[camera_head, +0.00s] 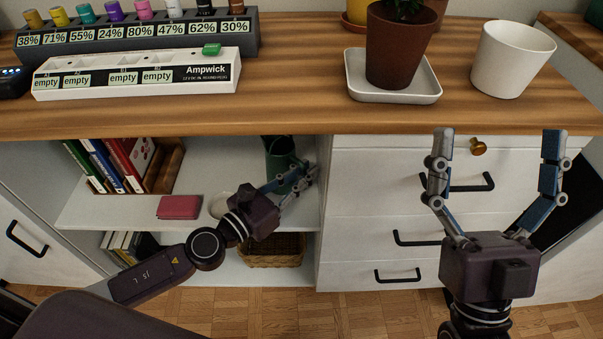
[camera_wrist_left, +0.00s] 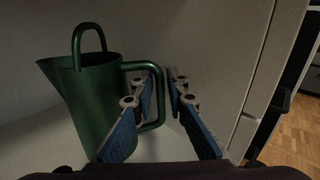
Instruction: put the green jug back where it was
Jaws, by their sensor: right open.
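The green jug (camera_head: 281,160) is upright in the upper cabinet compartment, near its right wall. In the left wrist view the jug (camera_wrist_left: 92,98) shows its spout to the left, a top loop and a side handle. My left gripper (camera_head: 300,178) reaches into the compartment at the jug. In the wrist view its fingers (camera_wrist_left: 163,88) lie on either side of the upright part of the handle; I cannot tell whether they press on it. The jug's base is hidden in both views. My right gripper (camera_head: 497,150) is open and empty in front of the white drawers.
The shelf (camera_head: 110,212) also holds books (camera_head: 100,165), a red box (camera_head: 179,207) and a pale bowl (camera_head: 221,204). A wicker basket (camera_head: 268,252) is below. The desktop (camera_head: 290,75) above carries a plant pot, a white pot and labelled racks.

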